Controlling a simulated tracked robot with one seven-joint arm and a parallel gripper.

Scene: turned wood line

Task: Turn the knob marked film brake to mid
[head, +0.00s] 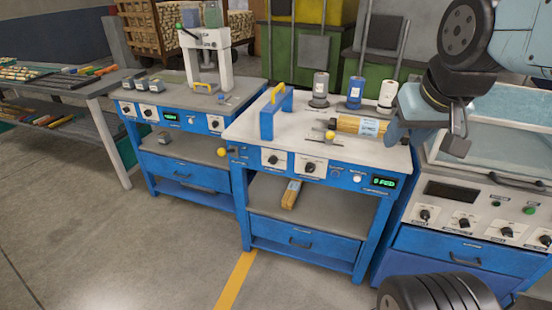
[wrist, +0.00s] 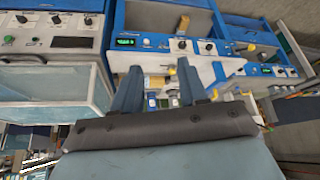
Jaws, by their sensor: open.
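The knob labels are too small to read, so I cannot tell which knob is film brake or where its pointer stands. The right machine has a row of black knobs on white plates (head: 463,223), also at upper left in the wrist view (wrist: 57,19). The middle bench has two black knobs, a left one (head: 273,160) and a right one (head: 310,167). In the wrist view my gripper (wrist: 158,82) is open and empty, its blue fingers apart. In the head view it is above the right end of the middle bench, partly hidden by my wrist, and touches no knob.
The middle bench (head: 250,130) carries a blue frame (head: 275,112), spools and a wrapped wooden piece (head: 358,126). The right machine has a clear lid and a front handle (head: 515,181). A left bench (head: 185,75) holds a white press. The floor in front is clear.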

